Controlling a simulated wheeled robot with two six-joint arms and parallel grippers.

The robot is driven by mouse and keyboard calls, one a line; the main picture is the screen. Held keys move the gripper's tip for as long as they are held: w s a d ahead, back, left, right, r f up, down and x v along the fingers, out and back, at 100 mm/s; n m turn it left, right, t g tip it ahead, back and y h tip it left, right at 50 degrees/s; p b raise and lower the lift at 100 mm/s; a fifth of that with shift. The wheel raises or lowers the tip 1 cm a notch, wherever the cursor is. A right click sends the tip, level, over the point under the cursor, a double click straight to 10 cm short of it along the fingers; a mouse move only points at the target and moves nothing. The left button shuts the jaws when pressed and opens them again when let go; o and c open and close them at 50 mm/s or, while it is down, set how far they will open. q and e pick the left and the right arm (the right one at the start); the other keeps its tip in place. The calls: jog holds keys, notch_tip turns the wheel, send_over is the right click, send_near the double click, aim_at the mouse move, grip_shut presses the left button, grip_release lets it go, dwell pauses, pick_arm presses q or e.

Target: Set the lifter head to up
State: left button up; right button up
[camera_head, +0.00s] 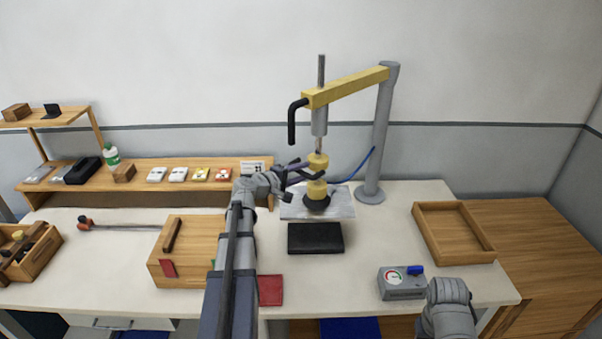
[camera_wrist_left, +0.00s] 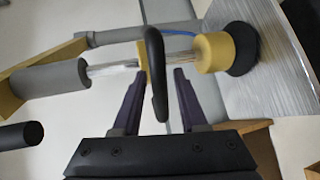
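The lifter stands at the back of the table, with a grey post (camera_head: 380,135) and a yellow arm (camera_head: 345,87). Its yellow head (camera_head: 317,189) hangs low, its black cup on or just above a metal sheet (camera_head: 341,204). My left gripper (camera_head: 312,171) is at the head. In the left wrist view its fingers are open, one on each side of a black handle bar (camera_wrist_left: 155,75) in front of the yellow head (camera_wrist_left: 214,51). I cannot tell if they touch it. My right arm shows at the lower right, but its gripper fingers do not.
A grey gauge box (camera_head: 402,287) with a blue knob sits at the front right, near an empty wooden tray (camera_head: 430,230). A black pad (camera_head: 315,238) lies before the sheet. A wooden box (camera_head: 190,238) stands left of my left arm. A wooden shelf (camera_head: 140,187) runs behind.

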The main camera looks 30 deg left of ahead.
pick_arm(q)
jog(key=shift+o, duration=0.5)
jog(key=shift+s, duration=0.15)
jog(key=p+v, duration=0.1)
jog(key=v, duration=0.6)
jog(key=shift+s+p, duration=0.25)
jog(key=shift+p, duration=0.05)
jog(key=shift+r, duration=0.1)
